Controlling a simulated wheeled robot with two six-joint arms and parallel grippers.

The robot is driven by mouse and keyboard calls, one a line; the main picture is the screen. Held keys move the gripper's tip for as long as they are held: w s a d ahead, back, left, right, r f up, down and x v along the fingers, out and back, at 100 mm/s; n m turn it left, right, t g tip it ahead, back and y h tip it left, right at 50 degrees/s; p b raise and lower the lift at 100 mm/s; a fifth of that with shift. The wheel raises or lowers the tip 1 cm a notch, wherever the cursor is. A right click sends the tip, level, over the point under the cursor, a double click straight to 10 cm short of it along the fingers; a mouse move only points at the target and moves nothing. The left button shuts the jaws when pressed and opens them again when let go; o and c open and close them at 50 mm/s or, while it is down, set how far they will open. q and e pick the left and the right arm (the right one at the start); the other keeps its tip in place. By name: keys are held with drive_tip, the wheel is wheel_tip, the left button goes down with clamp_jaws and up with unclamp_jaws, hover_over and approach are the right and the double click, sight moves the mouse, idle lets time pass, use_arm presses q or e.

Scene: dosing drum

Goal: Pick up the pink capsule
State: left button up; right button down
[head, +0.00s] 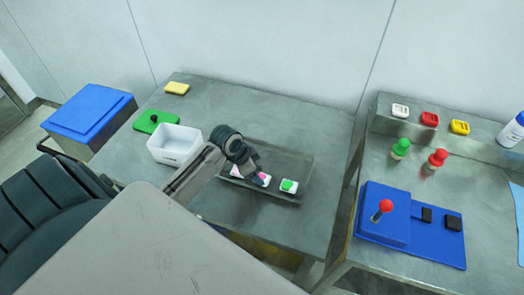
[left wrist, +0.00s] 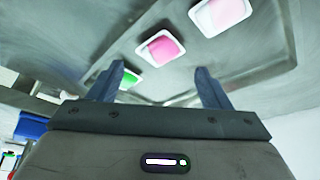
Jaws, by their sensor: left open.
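Two pink capsules sit in white holders in a shallow grey tray (head: 300,162) on the left table. The pink capsule nearer the middle (left wrist: 163,49) lies beyond and between my left fingertips in the left wrist view. The other pink capsule (left wrist: 228,11) is farther up and right there. A green capsule (head: 288,186) in a third holder is at the tray's right; it also shows in the left wrist view (left wrist: 131,78), partly behind the left finger. My left gripper (left wrist: 158,78) is open and empty over the tray, partly hiding the pink capsules in the head view. My right gripper is out of view.
A white bin (head: 174,159) stands left of the tray, close to my left arm. A green lid (head: 146,125) and yellow sponge (head: 177,87) lie behind it. The right table holds a blue device (head: 382,216) with a red-knobbed lever.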

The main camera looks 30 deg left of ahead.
sight(262, 177)
use_arm(q)
drive_tip(key=shift+w+d+f+p, duration=0.15)
drive_tip(key=shift+w+f+p, duration=0.05)
drive_tip(key=shift+f+p, duration=0.1)
drive_tip(key=p+x, duration=0.1)
drive_tip(key=x, duration=0.2)
drive_tip(key=shift+f+p, duration=0.25)
drive_tip(key=shift+p, duration=0.05)
drive_tip(key=shift+w+d+f, duration=0.1)
drive_tip(key=shift+w+f, duration=0.05)
drive_tip(key=shift+f, duration=0.35)
drive_tip(key=c, duration=1.1)
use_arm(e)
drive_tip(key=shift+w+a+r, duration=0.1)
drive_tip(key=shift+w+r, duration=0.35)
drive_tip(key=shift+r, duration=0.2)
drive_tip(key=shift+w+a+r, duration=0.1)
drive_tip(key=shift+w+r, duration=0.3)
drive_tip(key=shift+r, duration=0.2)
use_arm(q)
drive_tip(key=shift+o, duration=0.2)
